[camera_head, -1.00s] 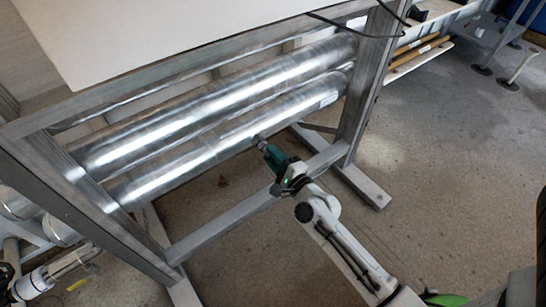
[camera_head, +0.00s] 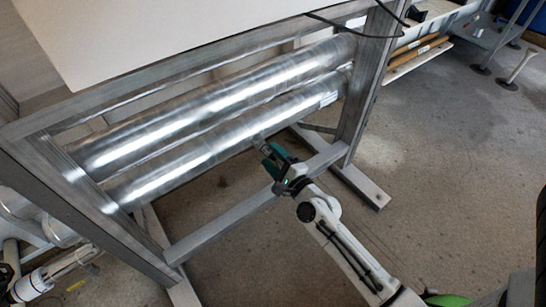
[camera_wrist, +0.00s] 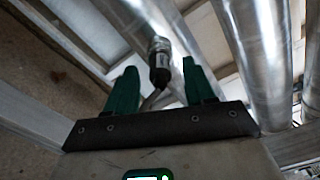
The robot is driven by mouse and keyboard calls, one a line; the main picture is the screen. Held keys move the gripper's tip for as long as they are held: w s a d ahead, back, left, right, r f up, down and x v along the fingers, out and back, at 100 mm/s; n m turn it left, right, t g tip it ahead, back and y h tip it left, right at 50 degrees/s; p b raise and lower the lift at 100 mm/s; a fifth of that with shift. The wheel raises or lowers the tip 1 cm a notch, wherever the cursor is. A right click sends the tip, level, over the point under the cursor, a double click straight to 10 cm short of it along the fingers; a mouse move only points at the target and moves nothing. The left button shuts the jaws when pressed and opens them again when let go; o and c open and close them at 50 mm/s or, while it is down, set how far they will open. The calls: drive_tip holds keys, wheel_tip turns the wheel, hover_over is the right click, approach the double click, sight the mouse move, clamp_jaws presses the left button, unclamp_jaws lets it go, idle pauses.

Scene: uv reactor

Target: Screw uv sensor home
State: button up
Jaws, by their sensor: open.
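The uv sensor (camera_wrist: 159,72) is a small dark cylinder with a metal collar at its upper end, and it meets the side of a shiny steel pipe. A cable bends away from its lower end. In the head view the sensor (camera_head: 260,143) is a small stub on the lower pipe. My gripper (camera_head: 272,156) is beside it with its green fingers spread. In the wrist view my gripper (camera_wrist: 160,82) is open, with one finger on each side of the sensor and a visible gap to each. The exact seating of the collar is too small to tell.
Two large steel reactor pipes (camera_head: 215,101) run diagonally inside a grey metal frame (camera_head: 360,95). A frame crossbar (camera_head: 228,215) lies low, close to my gripper. A white panel (camera_head: 190,35) covers the top. The concrete floor (camera_head: 440,170) at right is mostly clear.

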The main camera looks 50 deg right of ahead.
drive_tip(key=v, duration=1)
drive_tip(key=shift+s+p, duration=0.3)
drive_tip(key=shift+a, duration=0.15)
drive_tip(key=a+f+n+g+y, duration=0.4)
drive_tip(key=a+n+g+y, duration=0.35)
drive_tip(key=a+n, duration=0.7)
drive_tip(key=s+d+n+g+h, duration=0.35)
drive_tip(key=s+n+g, duration=0.55)
drive_tip(key=s+n, duration=0.3)
wheel_tip(320, 180, up, 36)
drive_tip(key=p, duration=3.5)
drive_tip(key=shift+y, duration=0.4)
